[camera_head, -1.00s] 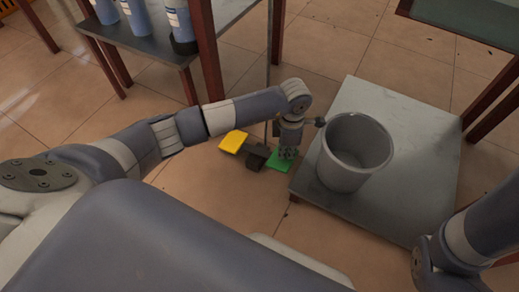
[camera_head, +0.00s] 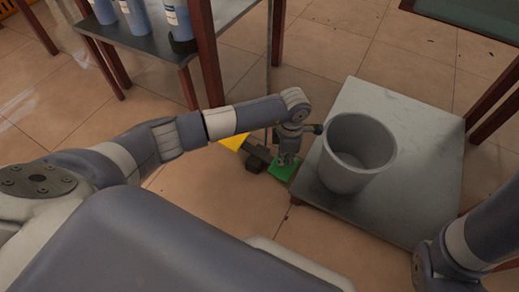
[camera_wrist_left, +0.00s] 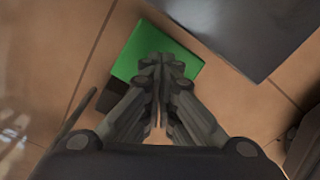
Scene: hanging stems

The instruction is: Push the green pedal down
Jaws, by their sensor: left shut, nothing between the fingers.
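The green pedal (camera_head: 281,171) is a flat plate low over the tiled floor, at the end of a dark pivot block (camera_head: 258,158). A yellow pedal (camera_head: 232,141) is at the block's other end, partly hidden by my left arm. My left gripper (camera_head: 285,160) points down over the green pedal, shut and empty. In the left wrist view the closed fingertips (camera_wrist_left: 161,62) overlap the green pedal (camera_wrist_left: 138,52). I cannot tell whether they touch it. My right gripper is out of view; only part of that arm shows at the lower right.
A grey bucket (camera_head: 357,150) stands on a low grey platform (camera_head: 420,190) just right of the pedals. A table (camera_head: 150,40) with blue bottles (camera_head: 136,17) stands at the upper left, its legs near the pedals. Bare floor (camera_head: 215,190) lies in front.

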